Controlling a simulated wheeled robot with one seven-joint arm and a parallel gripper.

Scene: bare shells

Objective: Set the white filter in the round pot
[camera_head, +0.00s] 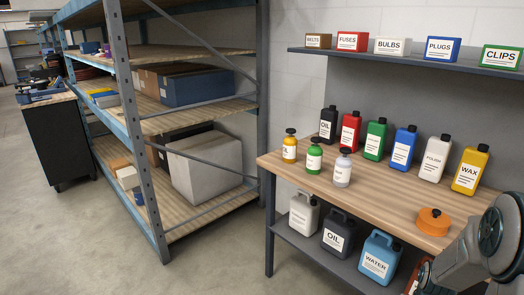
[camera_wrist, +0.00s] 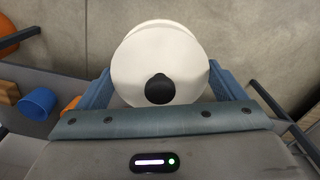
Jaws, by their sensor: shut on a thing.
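The white filter (camera_wrist: 150,50) is a round white piece with a black knob (camera_wrist: 160,89). In the wrist view it sits between the blue fingers of my gripper (camera_wrist: 160,78), which is shut on it. In the head view my arm is at the lower right, beside the workbench, and the filter does not show there. A small round blue cup (camera_wrist: 38,103) lies left of my gripper in the wrist view. I cannot tell whether it is the round pot, and no other pot shows clearly.
The wooden workbench (camera_head: 400,205) carries several labelled bottles and an orange round piece with a dark knob (camera_head: 433,221). Jugs stand on its lower shelf. A wall shelf (camera_head: 400,59) with labelled boxes hangs above. A tall rack (camera_head: 140,130) stands left; the floor before it is clear.

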